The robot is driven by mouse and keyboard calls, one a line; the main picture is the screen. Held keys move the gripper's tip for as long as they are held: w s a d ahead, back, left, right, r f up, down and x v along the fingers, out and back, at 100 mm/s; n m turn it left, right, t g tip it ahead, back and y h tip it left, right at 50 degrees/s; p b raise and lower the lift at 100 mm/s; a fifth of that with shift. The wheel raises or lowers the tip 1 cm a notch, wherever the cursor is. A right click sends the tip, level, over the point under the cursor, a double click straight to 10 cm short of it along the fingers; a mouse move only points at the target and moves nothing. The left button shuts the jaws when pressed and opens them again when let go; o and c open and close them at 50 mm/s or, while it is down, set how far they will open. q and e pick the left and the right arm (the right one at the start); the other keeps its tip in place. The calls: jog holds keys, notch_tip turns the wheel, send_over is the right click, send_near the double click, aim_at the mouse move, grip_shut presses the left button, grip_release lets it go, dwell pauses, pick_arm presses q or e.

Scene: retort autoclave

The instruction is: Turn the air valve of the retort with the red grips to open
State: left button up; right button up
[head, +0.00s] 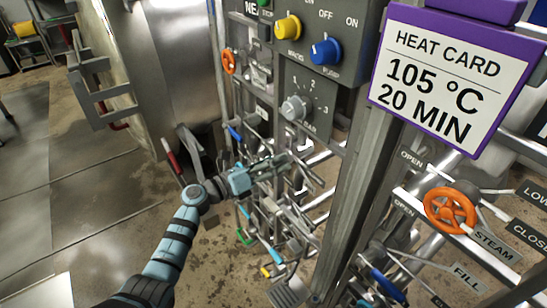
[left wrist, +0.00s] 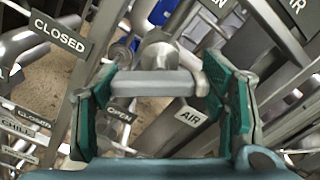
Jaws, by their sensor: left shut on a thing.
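My left gripper (head: 280,167) reaches in among the pipes and valves below the control panel. In the left wrist view its green-padded fingers stand at both ends of a light grey bar handle (left wrist: 150,84), and it is shut on this handle. An AIR label (left wrist: 190,117) is just below the handle, an OPEN label (left wrist: 118,114) is to its lower left and a CLOSED label (left wrist: 58,35) at the upper left. A red grip (head: 170,151) shows left of the gripper in the head view. My right gripper is not in view.
Thin pipes and levers crowd around the left gripper. The control panel (head: 313,85) with knobs is above it, and a steel post (head: 345,185) is to its right. An orange handwheel (head: 450,210) and a purple-framed heat card (head: 437,75) are farther right.

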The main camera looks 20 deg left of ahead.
pick_arm(q)
jog(key=n+p, duration=0.3)
jog(key=n, duration=0.3)
jog(key=shift+n+p, duration=0.3)
jog(key=n+p, duration=0.1)
jog(key=n, duration=0.3)
jog(key=shift+f+p, duration=0.1)
jog(key=shift+p, duration=0.3)
jog(key=shift+n, duration=0.3)
jog(key=o, duration=1.2)
jog(key=shift+c, duration=0.2)
jog(key=v, duration=1.2)
